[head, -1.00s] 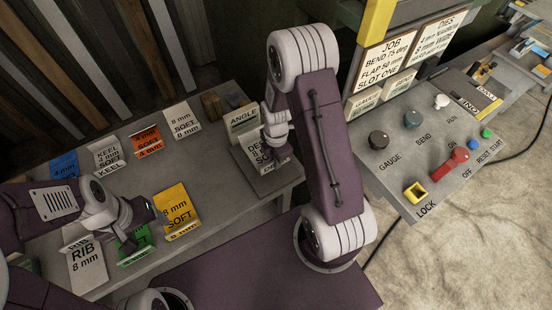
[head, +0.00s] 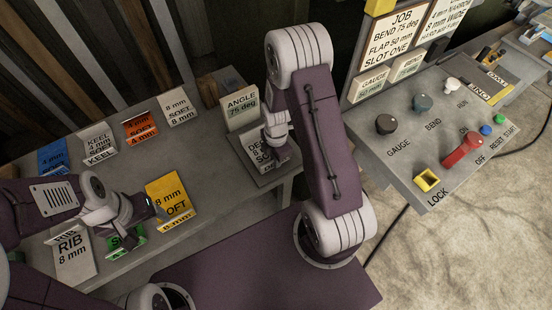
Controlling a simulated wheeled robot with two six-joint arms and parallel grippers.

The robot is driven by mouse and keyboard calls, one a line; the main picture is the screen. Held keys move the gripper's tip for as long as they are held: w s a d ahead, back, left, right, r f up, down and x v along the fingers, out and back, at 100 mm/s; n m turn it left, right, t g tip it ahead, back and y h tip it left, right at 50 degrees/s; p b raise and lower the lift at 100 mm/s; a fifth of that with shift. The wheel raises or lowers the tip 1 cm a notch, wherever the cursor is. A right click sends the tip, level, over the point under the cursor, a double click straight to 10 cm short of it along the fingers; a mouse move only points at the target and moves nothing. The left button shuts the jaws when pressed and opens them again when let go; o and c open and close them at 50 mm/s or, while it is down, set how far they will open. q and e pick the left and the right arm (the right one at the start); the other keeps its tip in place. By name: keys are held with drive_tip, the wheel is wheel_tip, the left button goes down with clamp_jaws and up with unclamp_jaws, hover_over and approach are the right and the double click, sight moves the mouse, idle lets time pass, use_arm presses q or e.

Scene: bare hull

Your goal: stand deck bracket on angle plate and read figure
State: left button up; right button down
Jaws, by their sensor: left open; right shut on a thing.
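The deck bracket (head: 256,147) is a pale bent piece with black print, partly hidden by my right gripper (head: 273,152). My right gripper is shut on it. The bracket is upright over the dark angle plate (head: 270,179) and seems to stand on it, though the contact is mostly hidden. Behind it, the angle sign (head: 242,108) reads "ANGLE 75 deg". My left gripper (head: 143,209) is open and empty, between the green bracket (head: 136,249) and the yellow bracket (head: 170,198).
Other labelled brackets lie on the grey table: rib (head: 75,262), blue (head: 52,157), keel (head: 99,140), orange (head: 140,126) and a white one (head: 179,105). At the right, a control panel (head: 400,160) has knobs, a red lever and a job card (head: 408,35) reading bend 75 deg.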

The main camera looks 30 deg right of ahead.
drive_tip(key=c, duration=1.4)
unclamp_jaws()
drive_tip(key=shift+c, duration=0.2)
drive_tip(key=o, duration=0.5)
wheel_tip(320, 180, up, 5)
drive_tip(key=p, duration=0.4)
drive_tip(key=shift+r+p, duration=0.1)
drive_tip(key=shift+p, duration=0.25)
